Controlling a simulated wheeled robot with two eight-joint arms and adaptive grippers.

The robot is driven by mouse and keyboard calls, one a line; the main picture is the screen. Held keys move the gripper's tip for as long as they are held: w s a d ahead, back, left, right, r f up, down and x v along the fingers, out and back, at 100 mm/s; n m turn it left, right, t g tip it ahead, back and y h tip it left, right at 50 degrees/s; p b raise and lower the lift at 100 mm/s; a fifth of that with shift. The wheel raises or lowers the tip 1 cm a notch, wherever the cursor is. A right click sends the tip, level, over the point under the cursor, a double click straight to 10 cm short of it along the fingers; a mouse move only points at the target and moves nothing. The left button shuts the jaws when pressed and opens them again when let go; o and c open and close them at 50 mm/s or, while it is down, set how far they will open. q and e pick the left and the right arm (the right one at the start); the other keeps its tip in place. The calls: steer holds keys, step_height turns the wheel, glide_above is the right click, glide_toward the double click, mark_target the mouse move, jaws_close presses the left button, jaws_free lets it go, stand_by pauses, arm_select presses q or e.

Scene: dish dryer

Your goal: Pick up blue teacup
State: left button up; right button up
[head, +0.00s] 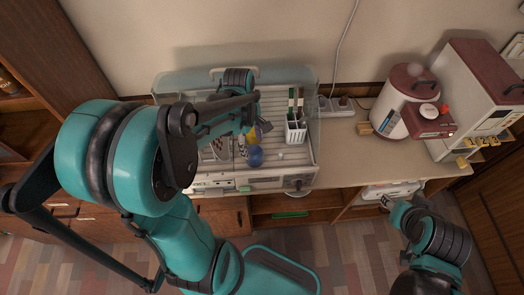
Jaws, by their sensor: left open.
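A small round blue thing (255,157), which looks like the blue teacup, sits toward the front of the dish dryer (290,158). My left arm reaches over the dryer from the left and hides much of its left part. My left gripper (246,138) is open and points down just behind the blue cup. I cannot tell whether it touches the cup. My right gripper (388,201) is low at the right, in front of the counter, well away from the cup; its jaws are too small to read.
A white utensil holder (295,131) with upright utensils stands right of the cup. Small dishes sit left of the cup, partly hidden by my arm. A white and red rice cooker (403,95) and a microwave-like appliance (478,100) stand on the right counter (345,160).

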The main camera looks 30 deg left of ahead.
mark_target(254, 149)
arm_select(q)
steer(key=f, duration=0.2)
steer(key=f+b, duration=0.1)
steer(key=f, duration=0.1)
steer(key=f+b, duration=0.1)
steer(key=f, duration=0.1)
steer(key=shift+w+d+f, duration=0.1)
steer(key=shift+d+f, duration=0.15)
steer(key=shift+d, duration=0.05)
steer(key=c, duration=1)
